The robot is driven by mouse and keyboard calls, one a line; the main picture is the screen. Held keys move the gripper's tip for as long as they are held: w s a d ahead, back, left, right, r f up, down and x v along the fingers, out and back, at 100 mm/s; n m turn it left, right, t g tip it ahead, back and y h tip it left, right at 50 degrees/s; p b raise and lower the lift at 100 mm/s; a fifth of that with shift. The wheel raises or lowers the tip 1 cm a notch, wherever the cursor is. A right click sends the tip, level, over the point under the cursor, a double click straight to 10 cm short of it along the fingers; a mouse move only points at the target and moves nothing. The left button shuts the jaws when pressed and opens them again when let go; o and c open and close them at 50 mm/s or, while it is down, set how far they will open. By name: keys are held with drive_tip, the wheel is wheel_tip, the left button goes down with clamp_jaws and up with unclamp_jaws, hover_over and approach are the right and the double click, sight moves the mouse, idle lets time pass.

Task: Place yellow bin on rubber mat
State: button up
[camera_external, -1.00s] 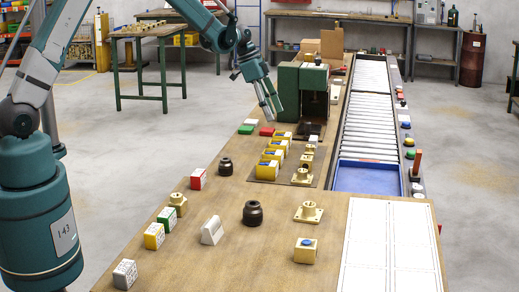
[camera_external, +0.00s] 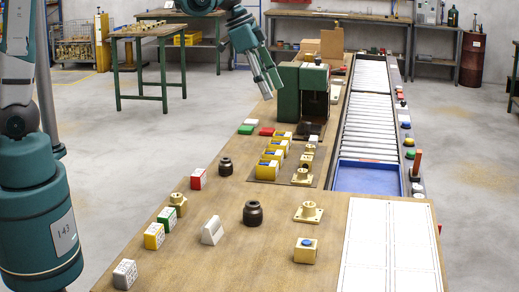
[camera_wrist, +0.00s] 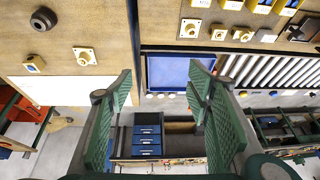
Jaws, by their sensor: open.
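Several yellow bins (camera_external: 272,155) with white and blue fronts stand in a row on a thin dark mat (camera_external: 296,184), which looks like the rubber mat. A separate yellow block with a blue top (camera_external: 305,250) stands nearer the camera, and a yellow and white box (camera_external: 154,236) stands at the left edge. I cannot tell which one is the task's yellow bin.
Brass flanged parts (camera_external: 308,212) stand on and near the mat. A green machine (camera_external: 301,97) stands behind it. A roller conveyor with a blue tray (camera_external: 366,178) runs along the right. Dark round parts (camera_external: 252,213) and small boxes dot the front bench.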

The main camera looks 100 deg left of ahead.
drive_tip(key=s+d+r, duration=0.2)
drive_tip(key=s+d, duration=0.1)
drive_tip(key=d, duration=0.5)
drive_tip(key=s+d+r, duration=0.2)
drive_tip(key=d+r, duration=0.1)
drive_tip(key=d, duration=0.5)
drive_tip(key=s+d+r, duration=0.2)
drive_tip(key=s+d, duration=0.1)
drive_tip(key=d, duration=0.5)
drive_tip(key=s+d+f+t, duration=0.2)
drive_tip(key=s+d, duration=1.2)
drive_tip(key=d, duration=0.2)
drive_tip(key=shift+s+f+h, duration=0.3)
drive_tip(key=shift+s, duration=0.05)
